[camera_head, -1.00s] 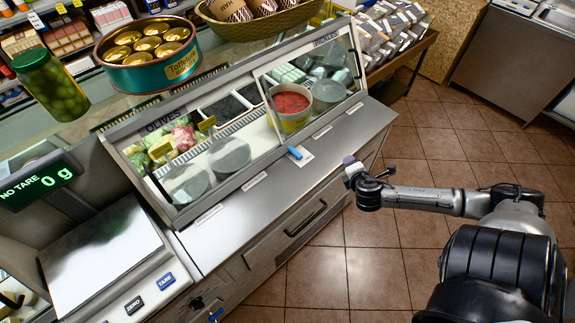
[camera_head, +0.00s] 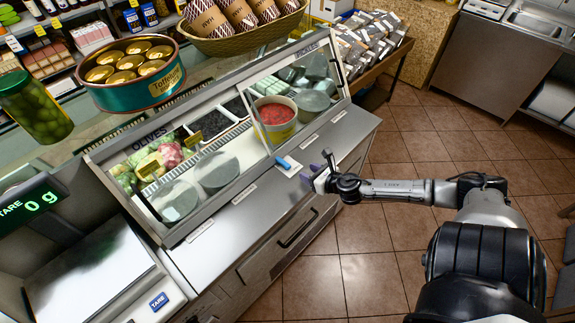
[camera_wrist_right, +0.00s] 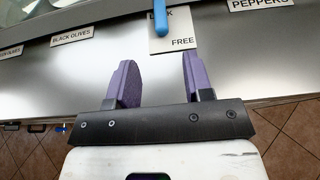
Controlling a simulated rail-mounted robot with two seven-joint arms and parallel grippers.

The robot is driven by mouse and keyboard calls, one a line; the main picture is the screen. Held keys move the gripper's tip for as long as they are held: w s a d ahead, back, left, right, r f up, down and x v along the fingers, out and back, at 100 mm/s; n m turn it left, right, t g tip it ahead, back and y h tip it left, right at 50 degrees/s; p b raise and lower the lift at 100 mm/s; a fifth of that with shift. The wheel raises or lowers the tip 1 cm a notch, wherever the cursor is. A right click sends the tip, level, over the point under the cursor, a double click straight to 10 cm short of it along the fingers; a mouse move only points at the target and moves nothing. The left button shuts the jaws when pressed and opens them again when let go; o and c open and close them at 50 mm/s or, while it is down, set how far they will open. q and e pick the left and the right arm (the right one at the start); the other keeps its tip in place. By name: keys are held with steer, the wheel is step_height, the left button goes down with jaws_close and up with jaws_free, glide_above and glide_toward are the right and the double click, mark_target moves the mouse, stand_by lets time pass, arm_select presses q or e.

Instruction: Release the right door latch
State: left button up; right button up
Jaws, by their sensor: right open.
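The blue latch lever (camera_head: 283,163) sits on a white plate (camera_head: 291,169) on the steel ledge, below the right glass door (camera_head: 330,70) of the display case. In the right wrist view, the blue lever (camera_wrist_right: 160,18) points at the plate's lower part, where "FREE" is readable; the upper word is partly covered. My right gripper (camera_head: 315,170) is close to the plate in the head view, on its right side. In the wrist view, the purple fingers of my right gripper (camera_wrist_right: 158,62) are apart and empty, with the lever beyond their tips. My left gripper is out of view.
Bowls and tubs, including a red-filled tub (camera_head: 276,115), stand behind the glass. A weighing scale (camera_head: 90,270) is at the left. A teal tin (camera_head: 135,80) and a wicker basket (camera_head: 245,25) stand on top. The floor (camera_head: 360,260) in front is clear.

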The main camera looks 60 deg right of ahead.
mark_target(286, 164)
steer(key=b+x, duration=0.2)
steer(key=x, duration=0.9)
steer(key=shift+w, duration=0.25)
steer(key=shift+c, duration=0.5)
steer(key=shift+c, duration=0.8)
steer(key=c, duration=0.6)
jaws_close()
